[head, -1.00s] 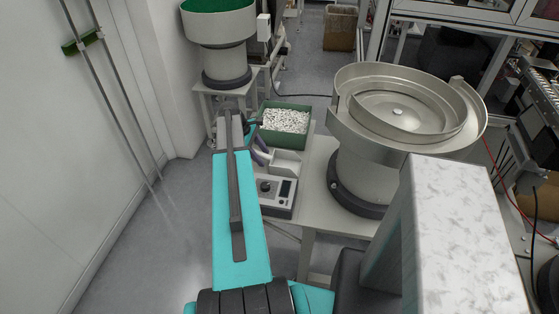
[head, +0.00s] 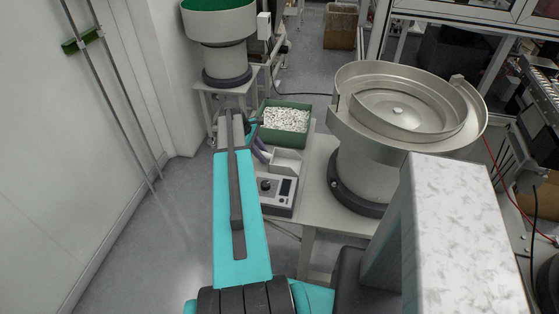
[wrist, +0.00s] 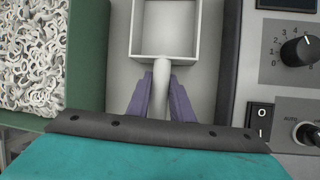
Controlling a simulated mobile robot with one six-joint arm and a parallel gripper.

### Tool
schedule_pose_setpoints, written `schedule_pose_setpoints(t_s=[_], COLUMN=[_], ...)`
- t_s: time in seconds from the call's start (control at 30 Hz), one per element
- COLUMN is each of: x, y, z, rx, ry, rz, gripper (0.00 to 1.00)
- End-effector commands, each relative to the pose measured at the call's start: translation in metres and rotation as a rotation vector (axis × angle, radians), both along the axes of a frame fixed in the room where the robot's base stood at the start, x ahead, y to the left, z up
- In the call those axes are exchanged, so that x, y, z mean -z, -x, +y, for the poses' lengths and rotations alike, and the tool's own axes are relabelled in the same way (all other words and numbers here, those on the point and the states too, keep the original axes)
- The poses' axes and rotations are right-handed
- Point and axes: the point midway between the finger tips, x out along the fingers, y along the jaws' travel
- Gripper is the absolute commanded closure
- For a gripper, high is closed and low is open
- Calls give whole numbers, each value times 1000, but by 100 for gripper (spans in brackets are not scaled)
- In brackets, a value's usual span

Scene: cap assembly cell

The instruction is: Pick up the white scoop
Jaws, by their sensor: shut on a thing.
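The white scoop (wrist: 168,30) lies in the upper middle of the wrist view, its square open pan away from me and its handle toward me. It also shows in the head view (head: 286,161) on the table. My gripper (wrist: 161,90) has two purple fingers, shut on the scoop's handle from both sides. In the head view my gripper (head: 262,152) is at the left of the scoop, partly behind my arm. The scoop looks empty. I cannot tell whether it touches the table.
A green bin (head: 286,124) of small white parts stands behind the scoop; in the wrist view the bin (wrist: 88,55) is close on the left. A control box (head: 277,194) with a knob is close on the other side. A large metal bowl feeder (head: 365,170) stands at right.

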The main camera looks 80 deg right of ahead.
Motion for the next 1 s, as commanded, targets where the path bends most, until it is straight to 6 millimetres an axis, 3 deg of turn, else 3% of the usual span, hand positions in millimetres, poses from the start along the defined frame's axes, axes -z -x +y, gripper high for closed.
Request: schedule_pose_setpoints(t_s=[0.47, 1.0], x=[-9, -72], y=[0, 0], z=[0, -1], rx=[1, 1], ry=[0, 3], rz=[0, -1], gripper=[100, 100])
